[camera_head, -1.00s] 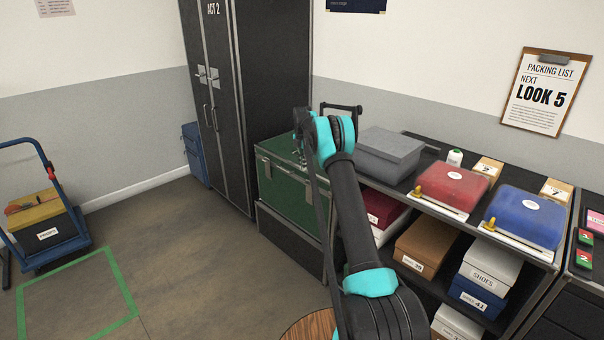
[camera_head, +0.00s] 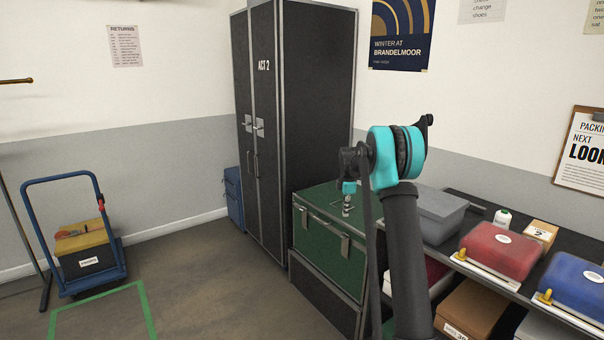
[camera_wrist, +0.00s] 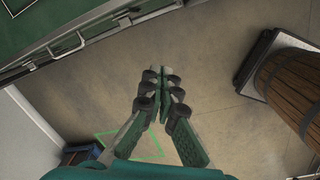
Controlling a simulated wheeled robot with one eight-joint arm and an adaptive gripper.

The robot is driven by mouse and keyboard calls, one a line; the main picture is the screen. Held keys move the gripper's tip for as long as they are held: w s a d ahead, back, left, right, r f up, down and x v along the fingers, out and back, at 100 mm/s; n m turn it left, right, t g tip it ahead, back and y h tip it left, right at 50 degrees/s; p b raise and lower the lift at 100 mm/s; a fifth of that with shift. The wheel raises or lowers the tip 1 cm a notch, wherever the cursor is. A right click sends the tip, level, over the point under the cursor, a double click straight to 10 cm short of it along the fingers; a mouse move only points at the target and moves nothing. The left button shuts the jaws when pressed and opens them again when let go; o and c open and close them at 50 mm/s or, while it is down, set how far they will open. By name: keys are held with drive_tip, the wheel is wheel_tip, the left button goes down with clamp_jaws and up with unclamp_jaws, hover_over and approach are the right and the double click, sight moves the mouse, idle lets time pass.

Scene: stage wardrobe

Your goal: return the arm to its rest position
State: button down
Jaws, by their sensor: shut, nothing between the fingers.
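My arm rises in the head view, folded at a turquoise and black joint in front of the green trunk and the shelf. My gripper (camera_wrist: 158,75) shows in the wrist view with its fingertips together and nothing between them. It points down over bare floor. In the head view, the arm's end is small and partly hidden behind the joint, in front of the green trunk (camera_head: 327,250).
A black wardrobe (camera_head: 292,130) stands behind the trunk. The shelf to the right carries a grey box (camera_head: 437,213), a red case (camera_head: 500,250) and a blue case (camera_head: 577,283). A blue cart (camera_head: 72,182) stands left. A wooden barrel (camera_wrist: 295,90) is near the gripper's right.

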drive_tip(key=s+r+m+t, duration=0.3)
drive_tip(key=s+m, duration=0.7)
drive_tip(key=s, duration=1.5)
drive_tip(key=s+f+m, duration=0.3)
drive_tip(key=s+m, duration=0.1)
drive_tip(key=s, duration=0.9)
drive_tip(key=s+f+m, duration=0.4)
drive_tip(key=s, duration=0.8)
drive_tip(key=shift+s+m, duration=0.4)
